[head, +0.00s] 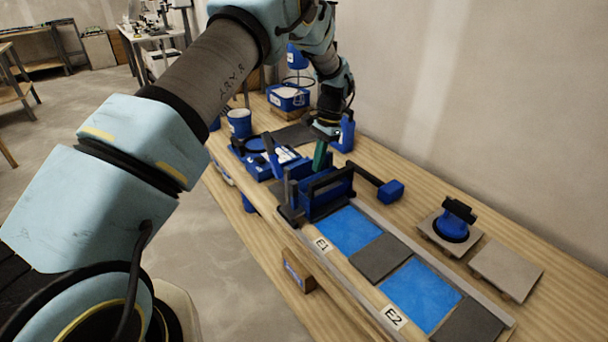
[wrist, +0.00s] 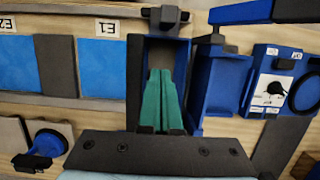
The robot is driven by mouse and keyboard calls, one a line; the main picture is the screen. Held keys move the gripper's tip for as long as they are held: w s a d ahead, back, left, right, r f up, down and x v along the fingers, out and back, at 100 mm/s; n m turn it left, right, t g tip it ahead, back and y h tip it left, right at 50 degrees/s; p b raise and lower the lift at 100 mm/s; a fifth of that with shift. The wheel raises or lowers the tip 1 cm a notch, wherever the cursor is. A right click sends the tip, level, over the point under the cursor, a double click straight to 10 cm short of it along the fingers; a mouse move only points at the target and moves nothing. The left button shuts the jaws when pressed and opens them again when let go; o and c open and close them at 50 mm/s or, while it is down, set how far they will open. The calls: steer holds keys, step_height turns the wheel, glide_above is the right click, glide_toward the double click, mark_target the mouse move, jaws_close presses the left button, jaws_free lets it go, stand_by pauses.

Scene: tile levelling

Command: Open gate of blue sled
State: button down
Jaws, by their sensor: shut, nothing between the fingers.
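My gripper (head: 320,158) points down over the sled's back side. In the wrist view its two green fingers (wrist: 160,74) lie together, shut and empty, in front of the sled's open box. I cannot pick out the gate for certain, nor tell whether the fingers touch the sled. My arm hides part of the area behind it.
Blue patches by the E1 label (head: 322,244) and E2 label (head: 393,316) alternate with dark grey slabs along a rail. A blue suction cup (head: 452,228) sits on a tile at right. A dark bar with a blue end (head: 391,191) lies near the wall. Blue containers (head: 240,123) stand behind.

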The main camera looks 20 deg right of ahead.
mark_target(294, 195)
steer(key=a+f+p, duration=0.2)
steer(key=a+f, duration=0.1)
steer(key=a, duration=0.2)
steer(key=shift+s+f+p, duration=0.2)
steer(key=shift+s+p, duration=0.2)
steer(key=shift+s, duration=0.05)
steer(key=shift+s+a+r+h, duration=0.1)
steer(key=shift+a+h, duration=0.15)
steer(key=shift+h, duration=0.15)
